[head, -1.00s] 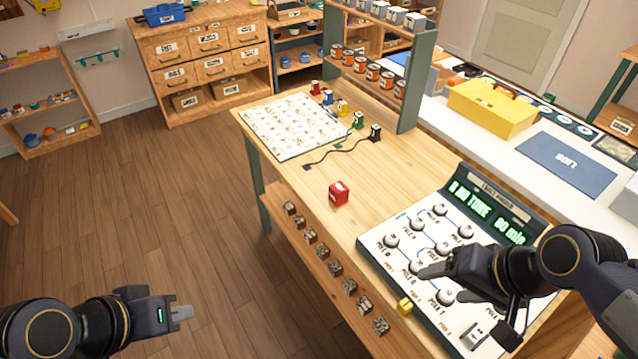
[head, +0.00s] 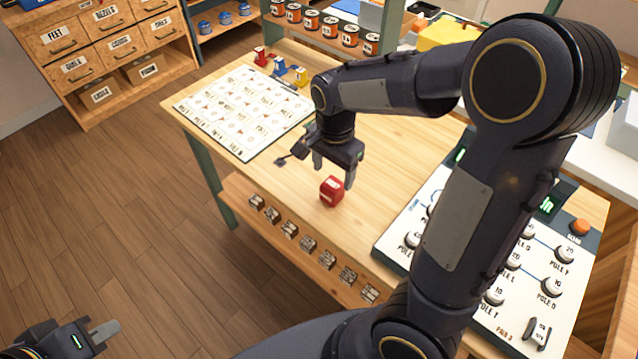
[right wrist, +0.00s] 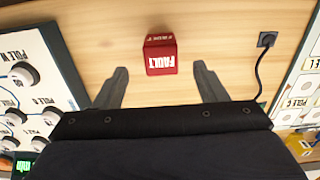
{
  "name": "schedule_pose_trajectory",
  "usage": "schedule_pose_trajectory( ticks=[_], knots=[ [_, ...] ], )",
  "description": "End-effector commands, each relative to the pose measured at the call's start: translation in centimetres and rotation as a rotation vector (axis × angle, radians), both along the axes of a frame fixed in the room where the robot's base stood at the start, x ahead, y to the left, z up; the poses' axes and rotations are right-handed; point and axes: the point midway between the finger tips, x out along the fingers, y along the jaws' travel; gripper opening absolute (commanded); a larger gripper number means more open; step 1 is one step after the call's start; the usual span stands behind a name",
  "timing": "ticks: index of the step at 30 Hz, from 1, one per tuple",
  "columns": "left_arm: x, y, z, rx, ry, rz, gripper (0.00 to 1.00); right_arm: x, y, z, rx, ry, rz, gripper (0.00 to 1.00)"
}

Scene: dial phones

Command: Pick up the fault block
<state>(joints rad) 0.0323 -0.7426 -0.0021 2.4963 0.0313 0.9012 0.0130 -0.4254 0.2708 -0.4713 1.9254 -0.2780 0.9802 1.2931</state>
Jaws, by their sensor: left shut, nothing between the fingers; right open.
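The red fault block (head: 331,191) sits on the wooden table near its front edge. In the right wrist view the block (right wrist: 161,55) stands upright between and just beyond the fingertips, with "FAULT" on its near face. My right gripper (head: 333,172) is open above and just behind the block, fingers pointing down; its open fingers also show in the right wrist view (right wrist: 161,80). No contact with the block is visible. My left gripper (head: 104,332) is shut and empty at the lower left, over the floor and away from the table.
A white chart sheet (head: 243,112) lies on the table's left part, with small coloured blocks (head: 281,67) behind it. The panel with knobs (head: 548,270) is on the right, partly hidden by my right arm. Several small blocks (head: 308,244) line the shelf below the table's front edge.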

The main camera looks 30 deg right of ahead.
Motion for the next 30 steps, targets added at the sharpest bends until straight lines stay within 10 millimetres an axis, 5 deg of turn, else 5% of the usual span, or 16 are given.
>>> schedule_pose_trajectory(
  ticks=[15, 25, 30],
  knots=[
    [0.0, 0.0, -0.7, 0.0, 0.0, 0.0, 0.0, 0.4, -0.1, -6.7, 0.002, 0.004, 0.001, 0.65],
    [0.0, 0.0, -0.7, 0.0, 0.0, 0.0, 0.0, 0.4, -0.1, -7.3, 0.004, -0.001, 0.002, 0.65],
    [0.0, 0.0, -0.7, 0.0, 0.0, 0.0, 0.0, 0.4, -0.1, -7.3, 0.004, -0.001, 0.002, 0.43]
  ],
)
